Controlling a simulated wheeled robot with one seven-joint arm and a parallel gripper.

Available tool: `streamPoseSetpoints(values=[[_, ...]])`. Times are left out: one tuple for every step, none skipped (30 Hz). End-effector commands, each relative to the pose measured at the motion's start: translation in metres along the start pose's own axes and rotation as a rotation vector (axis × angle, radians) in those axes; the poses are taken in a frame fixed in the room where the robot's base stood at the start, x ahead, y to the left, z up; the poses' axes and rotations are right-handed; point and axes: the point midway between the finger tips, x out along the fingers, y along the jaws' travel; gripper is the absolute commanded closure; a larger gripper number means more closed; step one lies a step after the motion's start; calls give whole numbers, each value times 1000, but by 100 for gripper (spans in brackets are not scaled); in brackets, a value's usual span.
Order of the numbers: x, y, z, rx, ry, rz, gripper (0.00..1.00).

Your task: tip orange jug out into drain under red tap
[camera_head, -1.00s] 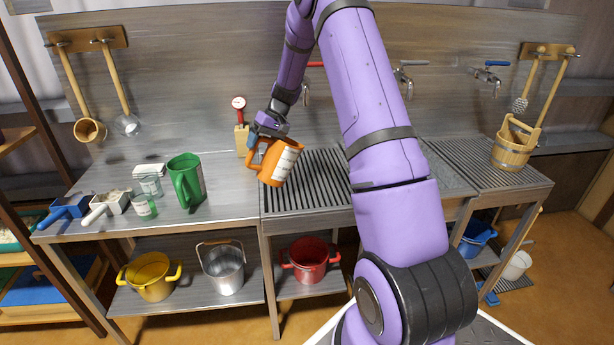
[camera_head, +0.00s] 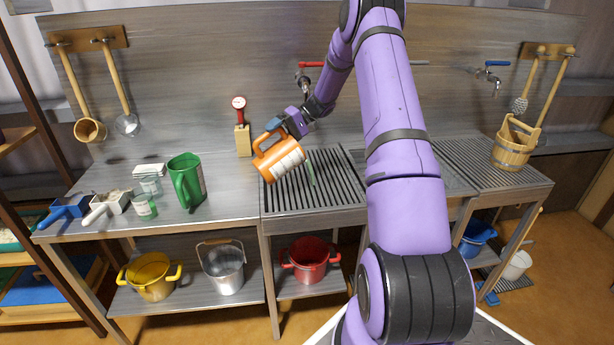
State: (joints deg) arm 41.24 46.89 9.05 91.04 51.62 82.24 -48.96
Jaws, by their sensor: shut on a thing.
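The orange jug (camera_head: 281,160) with a white label hangs above the left end of the slatted drain (camera_head: 335,190). It is tipped over towards the right. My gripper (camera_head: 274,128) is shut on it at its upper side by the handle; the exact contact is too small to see. A thin green streak (camera_head: 311,168) runs from beside the jug's right end down to the slats.
A green jug (camera_head: 187,180), glass jars (camera_head: 145,206) and two scoops (camera_head: 68,208) stand on the counter at left. A yellow pot (camera_head: 151,275), metal pail (camera_head: 222,268) and red pot (camera_head: 310,260) are below.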

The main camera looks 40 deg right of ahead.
Motion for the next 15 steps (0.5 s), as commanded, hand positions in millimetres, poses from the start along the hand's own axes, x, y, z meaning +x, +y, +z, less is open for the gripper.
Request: streamPoseSetpoints(values=[[-4,1,0,0,2,-22,74],[-5,1,0,0,2,-35,74],[-6,1,0,-1,2,-48,74],[-7,1,0,-1,2,-57,74],[-8,1,0,-1,1,-64,74],[-9,1,0,-1,1,-71,74],[-9,1,0,-1,1,-75,74],[-9,1,0,-1,1,-76,74],[-9,1,0,-1,1,-77,74],[-9,1,0,-1,1,-77,74],[-9,1,0,-1,1,-77,74],[-9,1,0,-1,1,-76,74],[-9,1,0,-1,1,-76,74],[-9,1,0,-1,1,-76,74],[-9,1,0,-1,1,-76,74]])
